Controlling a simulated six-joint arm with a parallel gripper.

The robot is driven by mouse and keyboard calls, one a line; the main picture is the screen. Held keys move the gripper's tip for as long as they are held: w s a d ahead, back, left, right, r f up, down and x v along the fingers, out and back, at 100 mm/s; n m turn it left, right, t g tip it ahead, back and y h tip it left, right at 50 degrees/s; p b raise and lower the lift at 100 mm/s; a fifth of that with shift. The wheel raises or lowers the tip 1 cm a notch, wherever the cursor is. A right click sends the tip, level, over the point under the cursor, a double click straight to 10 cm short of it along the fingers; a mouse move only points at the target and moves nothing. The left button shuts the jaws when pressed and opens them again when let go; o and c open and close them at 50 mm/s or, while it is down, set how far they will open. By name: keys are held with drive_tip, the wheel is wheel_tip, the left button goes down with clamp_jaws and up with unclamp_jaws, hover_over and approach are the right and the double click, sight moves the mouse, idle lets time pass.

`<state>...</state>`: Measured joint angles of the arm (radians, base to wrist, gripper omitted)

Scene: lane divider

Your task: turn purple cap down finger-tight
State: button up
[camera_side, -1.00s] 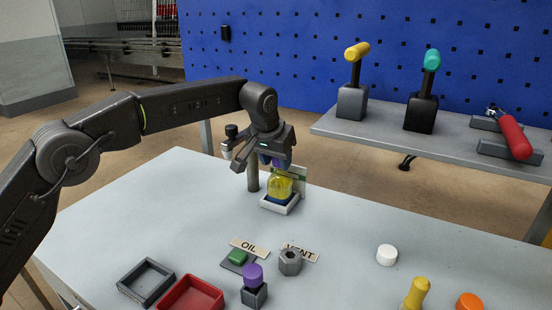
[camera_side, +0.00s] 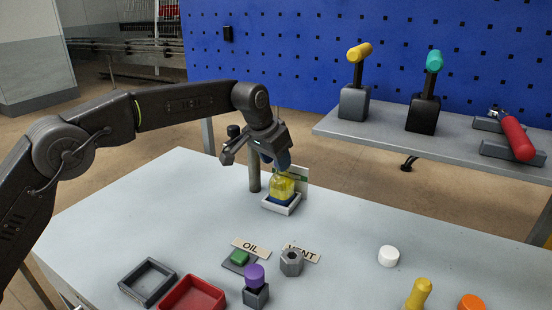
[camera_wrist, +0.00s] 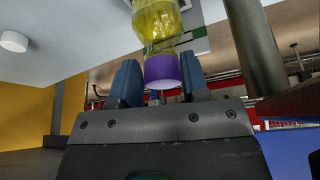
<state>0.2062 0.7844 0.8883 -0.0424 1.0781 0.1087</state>
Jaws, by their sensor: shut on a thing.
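The purple cap (camera_wrist: 162,71) sits on the neck of a clear bottle with yellow contents (camera_wrist: 157,20). The wrist view shows it between the two blue fingers of my gripper (camera_wrist: 160,64), which is shut on it. In the side view the bottle (camera_side: 283,187) stands upright in a white-rimmed holder (camera_side: 290,209) with blue inside. There, my gripper (camera_side: 283,162) is over the bottle's top, and its fingers hide the cap.
A grey post (camera_side: 254,174) stands close to the left of the bottle, with a small sign (camera_side: 301,178) behind. In front are a dark tray (camera_side: 148,283), a red tray (camera_side: 193,295), a purple knob (camera_side: 254,275), a hex nut (camera_side: 291,263) and a white cap (camera_side: 388,256).

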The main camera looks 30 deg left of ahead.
drive_tip(key=shift+w+a+m+h, duration=0.15)
drive_tip(key=shift+m+h, duration=0.15)
drive_tip(key=shift+m, duration=0.6)
drive_tip(key=shift+a+m+g+h, duration=0.1)
drive_tip(key=shift+m+g+h, duration=0.25)
drive_tip(key=shift+m, duration=0.45)
